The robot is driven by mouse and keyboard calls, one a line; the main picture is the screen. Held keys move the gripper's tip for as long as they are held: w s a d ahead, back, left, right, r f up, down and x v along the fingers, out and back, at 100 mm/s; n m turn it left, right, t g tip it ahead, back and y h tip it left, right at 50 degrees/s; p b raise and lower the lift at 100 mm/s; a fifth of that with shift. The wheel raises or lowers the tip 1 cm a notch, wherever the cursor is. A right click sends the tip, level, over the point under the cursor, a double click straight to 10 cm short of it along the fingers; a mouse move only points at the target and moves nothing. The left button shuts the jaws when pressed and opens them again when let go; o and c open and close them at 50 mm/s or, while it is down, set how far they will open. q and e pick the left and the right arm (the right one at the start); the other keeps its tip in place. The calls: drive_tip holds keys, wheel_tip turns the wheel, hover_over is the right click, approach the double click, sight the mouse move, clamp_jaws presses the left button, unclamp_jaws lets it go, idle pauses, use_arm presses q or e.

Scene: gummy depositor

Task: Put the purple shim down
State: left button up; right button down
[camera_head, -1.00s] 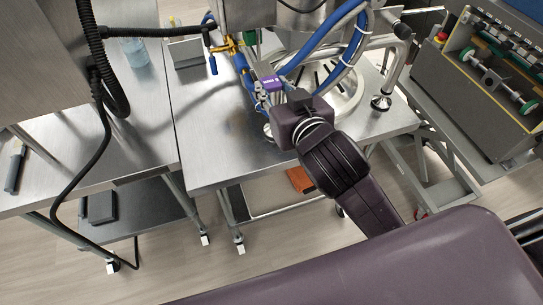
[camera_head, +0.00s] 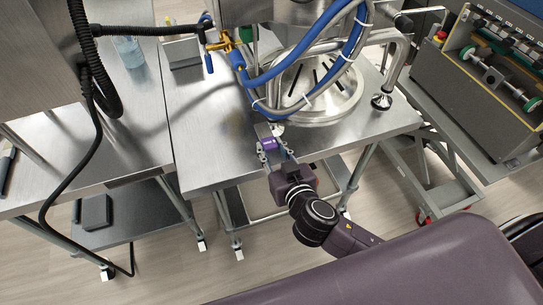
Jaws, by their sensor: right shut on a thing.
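The purple shim (camera_head: 268,143) is a small purple piece at the front part of the steel table (camera_head: 205,150). My right gripper (camera_head: 271,148) reaches in from the lower right and is shut on the shim. The fingers hide part of it. I cannot tell whether the shim touches the tabletop or is held just above it. My left gripper is not in view.
Blue hoses (camera_head: 290,75) loop above a round slotted steel plate (camera_head: 318,88) just behind my right gripper. A black cable (camera_head: 95,150) hangs at the left. The tabletop left of the gripper is clear. A grey machine (camera_head: 495,85) stands at the right.

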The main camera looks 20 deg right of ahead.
sight(271, 164)
drive_tip(key=shift+f, duration=1.9)
drive_tip(key=shift+f+b, duration=0.5)
drive_tip(key=shift+b, duration=0.2)
drive_tip(key=shift+f, duration=0.1)
drive_tip(key=c, duration=1.5)
unclamp_jaws()
